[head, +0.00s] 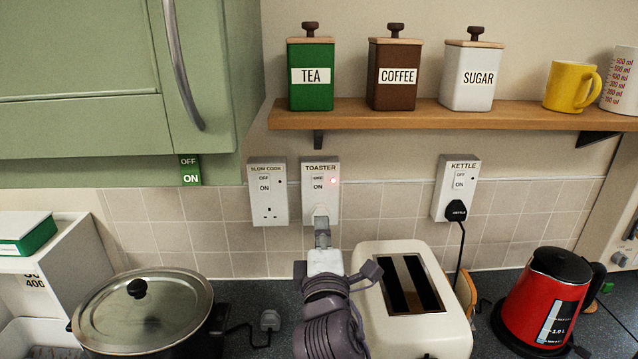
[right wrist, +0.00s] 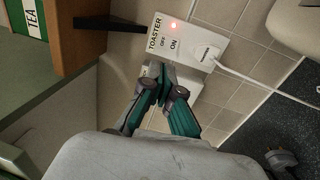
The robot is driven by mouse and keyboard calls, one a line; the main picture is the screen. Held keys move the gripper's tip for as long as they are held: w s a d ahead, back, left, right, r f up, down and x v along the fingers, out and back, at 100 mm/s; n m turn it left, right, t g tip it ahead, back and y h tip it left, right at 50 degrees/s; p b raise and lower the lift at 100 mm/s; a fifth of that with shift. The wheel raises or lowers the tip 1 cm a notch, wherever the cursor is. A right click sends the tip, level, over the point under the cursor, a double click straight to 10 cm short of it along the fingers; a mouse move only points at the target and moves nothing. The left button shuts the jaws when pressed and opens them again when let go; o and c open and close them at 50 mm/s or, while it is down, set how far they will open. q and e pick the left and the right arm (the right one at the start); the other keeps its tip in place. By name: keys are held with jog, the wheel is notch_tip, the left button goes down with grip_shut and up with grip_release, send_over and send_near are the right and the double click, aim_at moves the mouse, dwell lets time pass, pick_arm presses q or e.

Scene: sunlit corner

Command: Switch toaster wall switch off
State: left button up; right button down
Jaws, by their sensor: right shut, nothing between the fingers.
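The toaster wall switch (head: 318,182) is on a white plate labelled TOASTER, with OFF and ON marks. A red light glows beside the rocker. The plate also shows in the right wrist view (right wrist: 183,45), with a white plug and cable at its socket. My right gripper (head: 322,238) is just below the plate in the head view, pointing up at it, shut and empty. In the right wrist view its closed fingertips (right wrist: 160,78) are close to the plate's lower-left side; I cannot tell whether they touch. My left gripper is out of view.
Slow cooker switch (head: 266,200) is left of the toaster switch; kettle switch (head: 458,185) is to the right. The toaster (head: 440,320), lidded pot (head: 145,315) and red kettle (head: 545,300) stand on the counter. A wooden shelf (head: 440,116) with canisters is above.

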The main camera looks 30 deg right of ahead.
jog(key=w, duration=0.2)
jog(key=p, duration=0.3)
send_near(319, 178)
jog(key=w, duration=0.1)
jog(key=p+x, duration=0.2)
jog(key=x, duration=0.4)
jog(key=shift+s+d+r, duration=0.1)
jog(key=shift+s, duration=0.05)
jog(key=shift+w+d, duration=0.2)
jog(key=shift+w, duration=0.1)
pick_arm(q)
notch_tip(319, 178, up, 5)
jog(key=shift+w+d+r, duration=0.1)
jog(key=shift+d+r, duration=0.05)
